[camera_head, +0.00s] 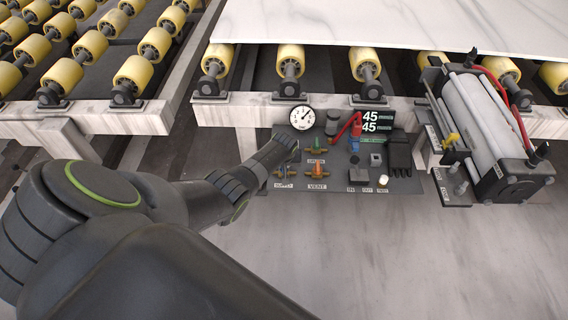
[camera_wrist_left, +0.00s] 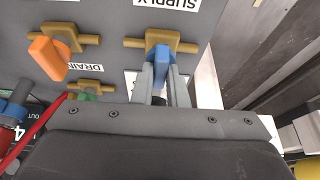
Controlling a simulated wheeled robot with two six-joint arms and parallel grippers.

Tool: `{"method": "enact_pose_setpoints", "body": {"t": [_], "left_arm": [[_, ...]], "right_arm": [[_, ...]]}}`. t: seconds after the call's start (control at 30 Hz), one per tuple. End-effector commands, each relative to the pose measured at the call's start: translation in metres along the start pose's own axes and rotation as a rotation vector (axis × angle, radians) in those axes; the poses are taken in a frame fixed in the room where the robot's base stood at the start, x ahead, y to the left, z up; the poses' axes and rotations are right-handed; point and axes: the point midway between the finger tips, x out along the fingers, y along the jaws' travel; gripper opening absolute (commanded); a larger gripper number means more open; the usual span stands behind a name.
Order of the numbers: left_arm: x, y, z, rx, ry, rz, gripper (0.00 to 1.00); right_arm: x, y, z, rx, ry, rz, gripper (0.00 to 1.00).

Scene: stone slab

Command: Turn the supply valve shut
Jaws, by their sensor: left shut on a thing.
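The supply valve's brass body (camera_wrist_left: 180,44) is mounted on the grey panel beside the upside-down SUPPLY label (camera_wrist_left: 166,3) in the left wrist view. Its blue handle (camera_wrist_left: 163,56) appears to point across the brass pipe, though foreshortening makes the exact angle unclear. My left gripper (camera_wrist_left: 161,76) is shut on the blue handle, one finger on each side. In the head view the supply valve (camera_head: 284,173) sits at the panel's lower left, with its handle hidden by my left gripper (camera_head: 284,150). My right gripper is not in view.
The vent valve has an orange handle (camera_head: 316,168) and is close beside the supply valve. A green-handled drain valve (camera_head: 316,151), a gauge (camera_head: 302,118) and a red lever (camera_head: 346,128) share the panel. A stone slab (camera_head: 400,25) lies on rollers above.

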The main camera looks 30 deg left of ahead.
Motion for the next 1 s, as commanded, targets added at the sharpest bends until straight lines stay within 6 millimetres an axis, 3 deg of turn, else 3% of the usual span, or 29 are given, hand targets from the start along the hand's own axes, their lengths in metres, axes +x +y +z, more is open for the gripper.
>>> {"method": "enact_pose_setpoints", "body": {"t": [0.2, 0.23, 0.37, 0.77, 1.0], "left_arm": [[0.0, 0.0, 0.0, -0.002, 0.0, 0.001, 0.0], [0.0, 0.0, 0.0, -0.002, 0.0, 0.001, 0.17], [0.0, 0.0, 0.0, -0.001, 0.0, 0.001, 0.34], [-0.005, 0.0, -0.001, 0.0, 0.0, 0.0, 0.35], [-0.033, 0.0, -0.001, 0.001, 0.001, 0.001, 0.35]], "right_arm": [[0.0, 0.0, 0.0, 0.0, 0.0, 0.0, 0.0], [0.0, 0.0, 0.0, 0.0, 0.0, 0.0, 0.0], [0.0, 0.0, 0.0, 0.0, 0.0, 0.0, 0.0], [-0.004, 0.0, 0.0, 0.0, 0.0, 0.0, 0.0], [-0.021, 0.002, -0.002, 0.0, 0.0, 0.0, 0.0]]}}
